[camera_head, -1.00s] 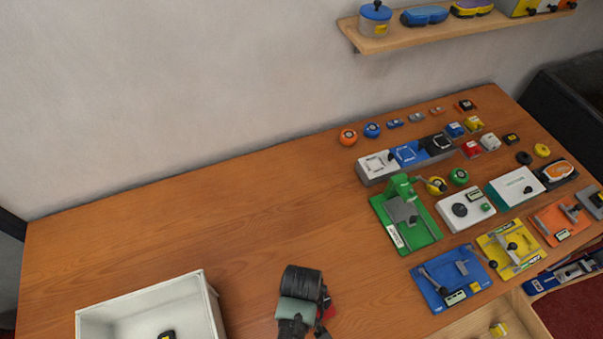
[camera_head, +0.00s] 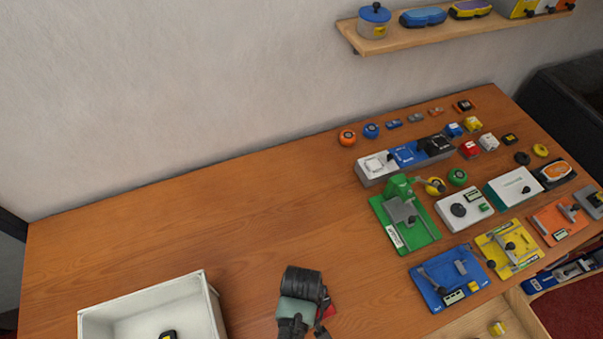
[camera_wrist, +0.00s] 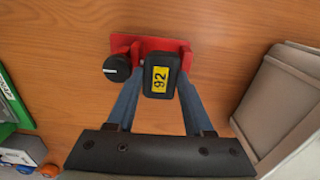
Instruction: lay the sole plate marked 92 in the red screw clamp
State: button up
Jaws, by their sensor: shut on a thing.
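The sole plate marked 92 (camera_wrist: 161,90) is a small black block with a yellow label, seen in the wrist view. My gripper (camera_wrist: 160,86) is shut on it, one finger on each side. The red screw clamp (camera_wrist: 122,44) lies behind and around the plate in that view, with its black round knob at the left. I cannot tell whether the plate touches the clamp or is just above it. In the head view my arm hides most of the clamp; a red bit of it (camera_head: 331,309) shows beside my wrist.
A white open box (camera_head: 212,310) stands left of my arm, with a black and yellow piece (camera_head: 168,335) inside. Green (camera_head: 411,239), blue (camera_head: 432,297) and yellow (camera_head: 492,256) fixtures stand to the right. The table behind my arm is clear.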

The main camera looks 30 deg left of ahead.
jog(key=shift+f, duration=0.4)
dwell(0.5)
jog(key=o, duration=1.2)
jog(key=shift+w, duration=0.1)
jog(key=shift+c, duration=0.7)
jog(key=shift+o, duration=1.1)
jog(key=shift+d+r, duration=0.1)
